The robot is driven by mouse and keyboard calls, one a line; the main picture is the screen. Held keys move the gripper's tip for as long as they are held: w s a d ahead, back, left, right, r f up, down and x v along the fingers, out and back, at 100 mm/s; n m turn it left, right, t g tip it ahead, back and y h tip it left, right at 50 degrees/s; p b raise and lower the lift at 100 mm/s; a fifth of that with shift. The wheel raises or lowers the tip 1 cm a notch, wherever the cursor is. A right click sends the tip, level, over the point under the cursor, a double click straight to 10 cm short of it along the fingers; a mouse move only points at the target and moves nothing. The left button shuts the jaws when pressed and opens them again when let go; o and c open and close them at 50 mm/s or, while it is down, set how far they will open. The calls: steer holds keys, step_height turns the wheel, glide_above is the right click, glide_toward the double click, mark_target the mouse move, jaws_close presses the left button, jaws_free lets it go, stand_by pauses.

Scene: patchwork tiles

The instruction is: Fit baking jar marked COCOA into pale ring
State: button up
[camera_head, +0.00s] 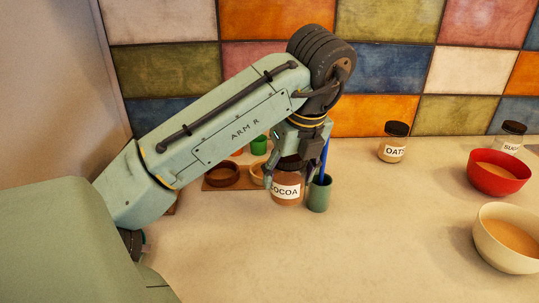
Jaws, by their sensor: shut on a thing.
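The jar marked COCOA (287,191) has a white label and brown contents. My gripper (289,173) reaches down over its top and is shut on it; the lid is mostly hidden by the fingers. I cannot tell whether the jar touches the counter. A pale ring (257,174) shows just left of the jar, partly hidden behind the gripper finger. The jar is in front and to the right of the ring, not inside it.
A dark brown ring (221,177) sits left of the pale one. A green cup (319,195) with a blue stick stands close right of the jar. The OATS jar (393,146), red bowl (497,180) and cream bowl (490,242) are farther right. The front counter is clear.

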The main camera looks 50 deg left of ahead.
steer(key=w+a+f+b, duration=0.1)
steer(key=w+a+b, duration=0.1)
steer(key=a, duration=0.2)
steer(key=w+a+f+b, duration=0.2)
steer(key=a, duration=0.3)
steer(key=w+a+f+b, duration=0.1)
steer(key=w+a+f, duration=0.1)
steer(key=a, duration=0.2)
steer(key=shift+w+a+f+b, duration=0.1)
steer(key=shift+a+b, duration=0.05)
steer(key=shift+b, duration=0.25)
steer(key=o, duration=1.4)
steer(key=shift+p+v, duration=4.95)
steer(key=shift+v, duration=1.2)
